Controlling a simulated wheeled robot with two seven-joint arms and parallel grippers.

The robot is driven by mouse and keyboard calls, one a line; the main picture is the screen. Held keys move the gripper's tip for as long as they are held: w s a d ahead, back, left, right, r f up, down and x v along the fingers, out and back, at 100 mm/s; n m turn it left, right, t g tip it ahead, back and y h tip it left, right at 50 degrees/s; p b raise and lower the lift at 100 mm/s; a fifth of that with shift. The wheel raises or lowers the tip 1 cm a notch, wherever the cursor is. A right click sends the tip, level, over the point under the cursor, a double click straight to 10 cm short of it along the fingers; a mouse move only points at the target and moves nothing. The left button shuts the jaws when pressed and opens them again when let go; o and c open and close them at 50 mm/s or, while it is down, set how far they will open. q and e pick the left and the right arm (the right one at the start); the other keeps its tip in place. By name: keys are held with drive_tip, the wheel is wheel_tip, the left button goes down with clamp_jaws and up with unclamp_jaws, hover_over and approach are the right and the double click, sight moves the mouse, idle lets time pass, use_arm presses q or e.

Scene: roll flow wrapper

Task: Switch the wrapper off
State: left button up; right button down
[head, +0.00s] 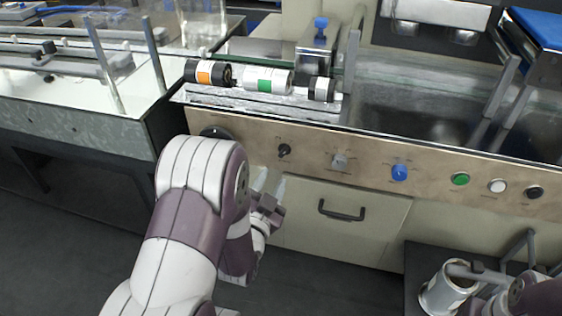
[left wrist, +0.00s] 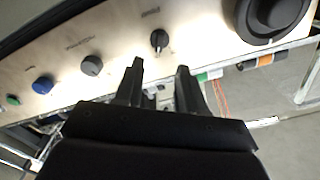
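The wrapper's control panel (head: 310,155) runs across the front of the machine. A small black selector knob (head: 284,149) is near its left; the left wrist view also shows this knob (left wrist: 159,40). A large black round switch (head: 214,132) is mostly hidden behind my left arm in the head view; it shows at the top right of the left wrist view (left wrist: 272,16). My left gripper (head: 269,184) is open and empty in front of the panel, just below the small knob. Its fingertips (left wrist: 158,68) point toward that knob, apart from it. My right gripper (head: 484,269) is partly visible at bottom right; its opening is unclear.
Right along the panel are a grey knob (head: 340,161), a blue knob (head: 400,172), and green (head: 460,179), white (head: 497,186) and black (head: 534,192) buttons. Rolls (head: 265,79) lie above. A drawer handle (head: 341,211) juts below. A metal can (head: 445,292) stands near my right gripper.

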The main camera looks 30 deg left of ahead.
sight(282, 155)
use_arm(q)
drive_tip(key=b+x, duration=0.1)
drive_tip(key=x, duration=0.6)
drive_tip(key=shift+w+f, duration=0.1)
drive_tip(key=shift+w, duration=0.3)
drive_tip(key=shift+w+a, duration=0.2)
drive_tip(key=shift+w, duration=0.4)
clamp_jaws()
